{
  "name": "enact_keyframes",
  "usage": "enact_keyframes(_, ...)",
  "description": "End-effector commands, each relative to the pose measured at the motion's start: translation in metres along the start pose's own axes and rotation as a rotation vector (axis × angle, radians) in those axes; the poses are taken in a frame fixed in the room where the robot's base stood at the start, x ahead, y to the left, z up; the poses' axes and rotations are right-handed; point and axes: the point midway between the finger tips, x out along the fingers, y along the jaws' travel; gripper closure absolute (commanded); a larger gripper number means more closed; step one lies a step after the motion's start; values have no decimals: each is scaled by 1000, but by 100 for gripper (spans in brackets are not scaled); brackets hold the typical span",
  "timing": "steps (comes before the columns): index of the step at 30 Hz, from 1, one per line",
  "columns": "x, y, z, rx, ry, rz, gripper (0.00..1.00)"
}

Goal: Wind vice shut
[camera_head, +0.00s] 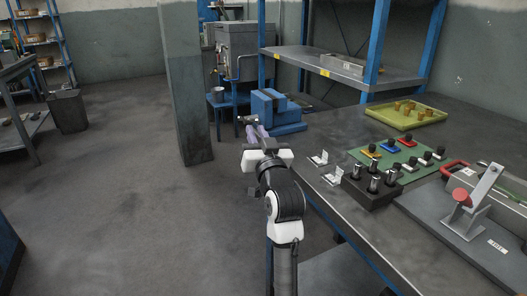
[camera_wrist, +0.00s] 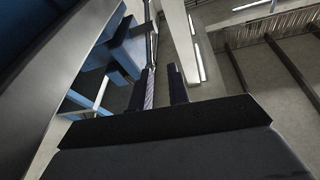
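The blue vice (camera_head: 270,108) stands at the far left end of the workbench. Its thin grey handle (camera_head: 246,119) sticks out on the left side of the vice. My gripper (camera_head: 257,131) is at the near side of the vice, close to the handle. In the wrist view, the two dark fingers of my gripper (camera_wrist: 162,82) stand apart with a gap between them. A blue part of the vice (camera_wrist: 122,52) shows left of the fingers. A thin bar, likely the handle (camera_wrist: 152,38), runs up from the left finger; I cannot tell whether they touch.
The workbench (camera_head: 345,225) carries a black holder with upright pegs (camera_head: 372,190), a green mat with coloured pieces (camera_head: 400,160), a yellow tray (camera_head: 405,117) and a lever device (camera_head: 472,205). A pillar (camera_head: 185,80) stands left of the vice. The floor at left is open.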

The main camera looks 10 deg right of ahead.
Motion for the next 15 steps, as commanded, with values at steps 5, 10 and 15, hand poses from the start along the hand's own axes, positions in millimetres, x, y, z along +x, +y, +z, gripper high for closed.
enact_keyframes(5, -36, 2, 2, 1, -2, 4, 82)
enact_keyframes(10, -54, 2, 1, 1, -2, 5, 82)
enact_keyframes(15, -60, 2, 1, 0, -3, 5, 82)
